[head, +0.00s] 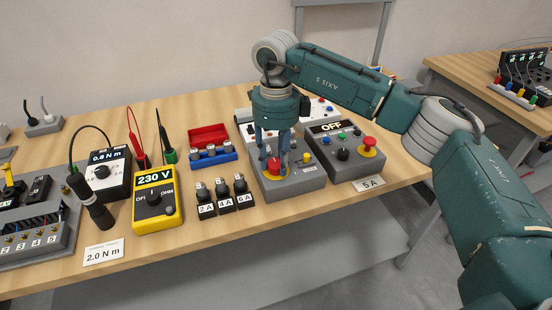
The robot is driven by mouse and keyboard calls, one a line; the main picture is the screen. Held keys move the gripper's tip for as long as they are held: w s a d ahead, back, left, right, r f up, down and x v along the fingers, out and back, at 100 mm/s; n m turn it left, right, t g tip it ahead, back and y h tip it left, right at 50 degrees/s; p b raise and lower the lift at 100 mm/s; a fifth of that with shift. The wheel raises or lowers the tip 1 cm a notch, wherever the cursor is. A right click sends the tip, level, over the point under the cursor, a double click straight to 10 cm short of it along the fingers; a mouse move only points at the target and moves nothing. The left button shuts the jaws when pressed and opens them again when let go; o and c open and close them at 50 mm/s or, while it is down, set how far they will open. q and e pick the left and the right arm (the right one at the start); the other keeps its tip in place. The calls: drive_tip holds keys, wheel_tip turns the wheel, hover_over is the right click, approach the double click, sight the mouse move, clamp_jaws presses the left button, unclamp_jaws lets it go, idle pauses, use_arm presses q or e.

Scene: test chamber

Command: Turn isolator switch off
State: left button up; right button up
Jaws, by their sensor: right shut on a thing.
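The isolator switch is a red knob (273,169) on a yellow plate, set in a grey box (308,183) right of the middle of the bench. My right gripper (274,162) reaches down from above and is shut on the red knob, with its fingers on either side of it. The fingers partly cover the knob, so I cannot tell its exact angle. My left gripper is not in the picture.
Just right is a grey panel with an OFF display (326,126) and a red push button (368,143). Small fuse blocks (222,198) and a yellow meter (157,208) reading 230 V stand to the left. The bench's front strip is mostly clear.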

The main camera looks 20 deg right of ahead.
sight(276, 163)
drive_tip(key=o, duration=1.2)
drive_tip(key=shift+c, duration=0.2)
drive_tip(key=shift+r, duration=0.1)
wheel_tip(276, 163, up, 12)
